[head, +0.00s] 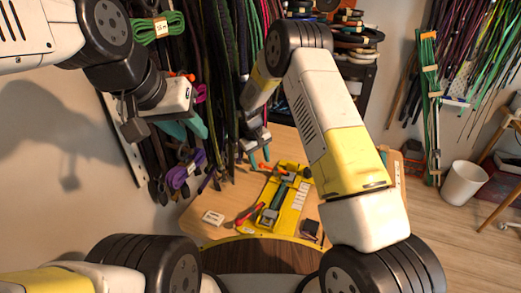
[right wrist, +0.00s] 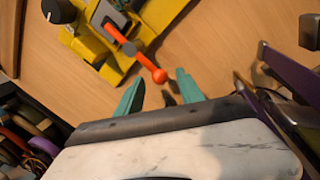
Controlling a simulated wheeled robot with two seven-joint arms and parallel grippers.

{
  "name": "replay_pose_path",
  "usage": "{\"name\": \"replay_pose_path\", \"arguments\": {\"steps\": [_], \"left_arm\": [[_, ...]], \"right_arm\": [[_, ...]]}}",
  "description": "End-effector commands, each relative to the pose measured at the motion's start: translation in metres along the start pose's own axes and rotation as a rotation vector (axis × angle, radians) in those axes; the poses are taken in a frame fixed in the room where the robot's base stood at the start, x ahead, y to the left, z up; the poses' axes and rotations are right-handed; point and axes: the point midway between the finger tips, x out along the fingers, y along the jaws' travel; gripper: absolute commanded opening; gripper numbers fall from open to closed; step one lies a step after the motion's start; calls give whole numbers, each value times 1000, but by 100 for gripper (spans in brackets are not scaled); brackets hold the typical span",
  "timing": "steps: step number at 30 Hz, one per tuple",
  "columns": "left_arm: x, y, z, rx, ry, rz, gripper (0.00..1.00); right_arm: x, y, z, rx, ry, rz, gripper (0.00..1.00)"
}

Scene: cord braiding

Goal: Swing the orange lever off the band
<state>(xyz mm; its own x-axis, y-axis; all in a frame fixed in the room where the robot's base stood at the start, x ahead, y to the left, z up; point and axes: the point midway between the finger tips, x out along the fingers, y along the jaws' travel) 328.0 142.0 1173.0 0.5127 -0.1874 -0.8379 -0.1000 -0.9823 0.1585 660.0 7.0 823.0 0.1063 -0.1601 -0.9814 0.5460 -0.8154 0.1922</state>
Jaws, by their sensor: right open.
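The orange lever (right wrist: 118,35) rises from the yellow fixture (right wrist: 88,48) in the right wrist view and ends in an orange ball. A grey collar sits partway along it. My right gripper (right wrist: 160,76) is open, with its teal fingertips on either side of the ball; I cannot tell whether they touch it. In the head view, the right gripper (head: 259,160) is at the far left end of the yellow fixture (head: 292,208). A dark band (head: 277,196) seems to lie along the fixture. My left gripper (head: 188,128) is open and empty, high at the left.
Cords hang on the wall behind, including a purple bundle (head: 184,172) below my left gripper.

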Motion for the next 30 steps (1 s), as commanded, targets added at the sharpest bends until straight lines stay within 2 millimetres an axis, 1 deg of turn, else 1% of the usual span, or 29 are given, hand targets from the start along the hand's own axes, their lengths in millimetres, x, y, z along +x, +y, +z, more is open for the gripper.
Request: {"name": "replay_pose_path", "arguments": {"steps": [1, 3, 11, 12, 14, 18, 19, 30], "left_arm": [[0, 0, 0, 0, 0, 0, 33], [0, 0, 0, 0, 0, 0, 33], [0, 0, 0, 0, 0, 0, 33], [0, 0, 0, 0, 0, 0, 33], [0, 0, 0, 0, 0, 0, 33], [0, 0, 0, 0, 0, 0, 33], [0, 0, 0, 0, 0, 0, 33], [0, 0, 0, 0, 0, 0, 33]], "right_arm": [[5, 0, 0, 0, -1, 0, 45], [8, 0, 0, 1, 0, 0, 45], [9, 0, 0, 1, 1, 0, 45], [9, 0, 0, 1, 1, 0, 41], [9, 0, 0, 1, 1, 0, 29], [9, 0, 0, 1, 0, 0, 1], [9, 0, 0, 1, 0, 0, 0], [9, 0, 0, 2, 0, -1, 0]]}}
